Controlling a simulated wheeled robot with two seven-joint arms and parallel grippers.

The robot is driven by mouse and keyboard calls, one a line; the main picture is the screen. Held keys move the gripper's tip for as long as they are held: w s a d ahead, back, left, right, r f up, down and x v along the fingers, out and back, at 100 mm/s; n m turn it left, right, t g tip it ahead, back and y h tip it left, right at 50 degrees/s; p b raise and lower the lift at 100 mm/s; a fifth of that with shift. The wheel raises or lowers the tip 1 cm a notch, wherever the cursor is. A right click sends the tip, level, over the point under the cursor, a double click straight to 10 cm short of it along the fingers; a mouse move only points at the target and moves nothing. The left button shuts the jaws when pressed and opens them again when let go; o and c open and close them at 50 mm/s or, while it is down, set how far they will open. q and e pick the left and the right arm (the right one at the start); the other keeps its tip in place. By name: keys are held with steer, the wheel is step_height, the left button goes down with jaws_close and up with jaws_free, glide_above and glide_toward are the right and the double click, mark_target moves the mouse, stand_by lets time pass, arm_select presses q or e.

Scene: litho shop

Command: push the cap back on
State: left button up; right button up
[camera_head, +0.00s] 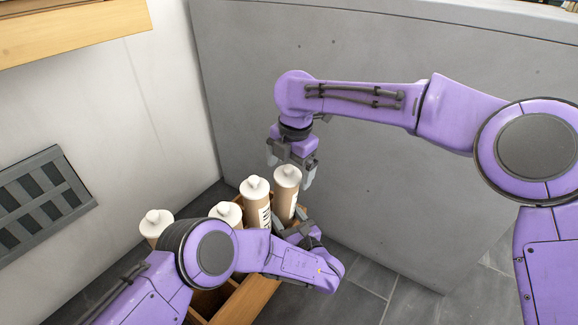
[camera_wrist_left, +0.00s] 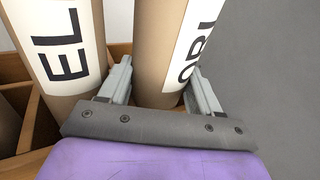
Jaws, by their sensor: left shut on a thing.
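Several tan cardboard tubes with white caps stand upright in a wooden crate. The rightmost tube (camera_head: 285,205) has a white cap (camera_head: 287,175) on its top end; whether it is fully seated I cannot tell. My left gripper (camera_wrist_left: 162,75) is shut on this tube, one finger on each side, below the cap. In the left wrist view the tube (camera_wrist_left: 163,45) shows a partly hidden black-lettered label. My right gripper (camera_head: 290,168) points down just above and behind that cap. Its fingers are apart and seem to hold nothing.
Other capped tubes (camera_head: 256,190) stand close on the left, partly hidden by my left arm. The divided wooden crate (camera_head: 250,300) stands on a grey tiled floor beside a grey wall panel (camera_head: 380,200). A slotted grey vent (camera_head: 45,200) is on the white wall.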

step_height(320, 180, up, 12)
steer(key=s+d, duration=0.1)
steer(key=shift+s, duration=0.2)
arm_select(q)
steer(key=o, duration=1.6)
steer(key=p+v, duration=0.3)
steer(key=v, duration=0.7)
steer(key=shift+s+d, duration=0.15)
steer(key=shift+s, duration=0.1)
arm_select(e)
step_height(320, 180, up, 3)
steer(key=shift+r, duration=0.15)
